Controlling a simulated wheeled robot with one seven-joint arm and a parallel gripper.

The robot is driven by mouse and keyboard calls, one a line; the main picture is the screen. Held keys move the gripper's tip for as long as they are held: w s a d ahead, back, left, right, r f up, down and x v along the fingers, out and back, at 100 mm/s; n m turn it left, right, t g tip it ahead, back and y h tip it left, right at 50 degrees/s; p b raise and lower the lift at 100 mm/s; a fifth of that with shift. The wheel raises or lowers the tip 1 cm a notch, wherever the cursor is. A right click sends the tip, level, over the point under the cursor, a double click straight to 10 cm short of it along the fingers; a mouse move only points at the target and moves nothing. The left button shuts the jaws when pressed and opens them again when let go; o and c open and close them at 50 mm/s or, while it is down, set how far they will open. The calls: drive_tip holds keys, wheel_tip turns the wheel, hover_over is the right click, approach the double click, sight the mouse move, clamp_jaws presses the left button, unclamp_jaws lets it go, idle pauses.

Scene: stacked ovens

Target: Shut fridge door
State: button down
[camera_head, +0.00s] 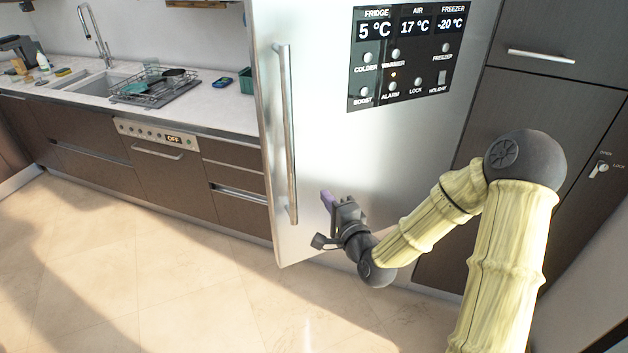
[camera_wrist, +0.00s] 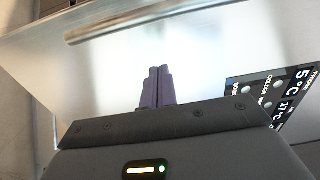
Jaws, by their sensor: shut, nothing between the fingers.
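The fridge door (camera_head: 325,120) is a tall silver panel with a long vertical bar handle (camera_head: 287,135) near its left edge. Its left edge stands forward of the counter line and its lower edge slants, so it looks ajar; the size of the gap is hidden. My gripper (camera_head: 327,199) is in front of the lower door, right of the handle's lower end. In the wrist view, its purple fingers (camera_wrist: 157,88) are together and empty, pointing at the door (camera_wrist: 110,70). The handle (camera_wrist: 170,20) crosses above them. I cannot tell whether the fingertips touch the door.
A black control panel (camera_head: 405,55) is on the upper door. Dark cabinets (camera_head: 550,120) stand at the right. At the left is a counter (camera_head: 215,115) with a sink and a dish rack (camera_head: 155,88). The tiled floor (camera_head: 170,250) in front is clear.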

sight(305, 169)
drive_tip(key=p+x, duration=0.3)
drive_tip(key=x, duration=0.6)
drive_tip(key=shift+s+a+r, duration=0.15)
drive_tip(key=shift+w+a, duration=0.15)
drive_tip(key=shift+w, duration=0.45)
